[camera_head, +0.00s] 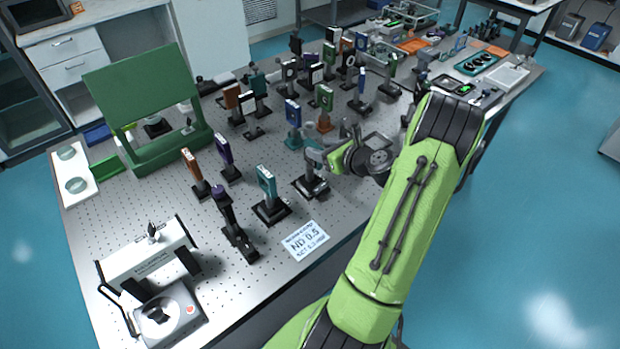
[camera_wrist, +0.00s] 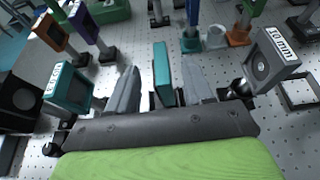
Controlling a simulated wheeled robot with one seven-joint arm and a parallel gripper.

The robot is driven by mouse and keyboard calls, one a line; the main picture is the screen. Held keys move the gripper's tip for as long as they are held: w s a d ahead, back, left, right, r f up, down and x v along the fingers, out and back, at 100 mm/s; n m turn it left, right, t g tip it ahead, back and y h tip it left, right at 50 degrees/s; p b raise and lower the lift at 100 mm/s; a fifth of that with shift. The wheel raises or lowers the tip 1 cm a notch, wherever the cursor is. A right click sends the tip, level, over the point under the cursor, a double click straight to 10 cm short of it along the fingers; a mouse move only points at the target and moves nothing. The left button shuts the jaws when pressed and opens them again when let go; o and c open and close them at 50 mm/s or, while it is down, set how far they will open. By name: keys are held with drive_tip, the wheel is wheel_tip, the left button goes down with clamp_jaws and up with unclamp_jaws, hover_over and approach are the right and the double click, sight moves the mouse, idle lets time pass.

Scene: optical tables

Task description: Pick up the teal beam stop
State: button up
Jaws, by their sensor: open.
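A narrow teal plate (camera_wrist: 162,72), which looks like the teal beam stop, stands upright between the spread fingers of my gripper (camera_wrist: 163,80) in the wrist view. Gaps show on both sides of it, so my gripper is open around it and not closed on it. In the head view my gripper (camera_head: 322,160) is low over the table's right front edge, above a dark base (camera_head: 312,187); the plate is mostly hidden there. A second teal piece, a labelled mount (camera_head: 266,181), stands just left; it also shows in the wrist view (camera_wrist: 68,87).
A grey mount marked 10 mm (camera_wrist: 266,62) stands close on the right in the wrist view. Blue (camera_head: 293,113), purple (camera_head: 224,150) and orange (camera_head: 191,163) mounts stand nearby. A white ND 0.5 card (camera_head: 305,241) lies at the front edge of the perforated table (camera_head: 130,205).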

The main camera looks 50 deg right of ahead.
sight(314, 145)
drive_tip(key=x, duration=0.6)
drive_tip(key=shift+r, duration=0.1)
drive_tip(key=shift+c, duration=0.9)
clamp_jaws()
drive_tip(key=shift+r, duration=0.1)
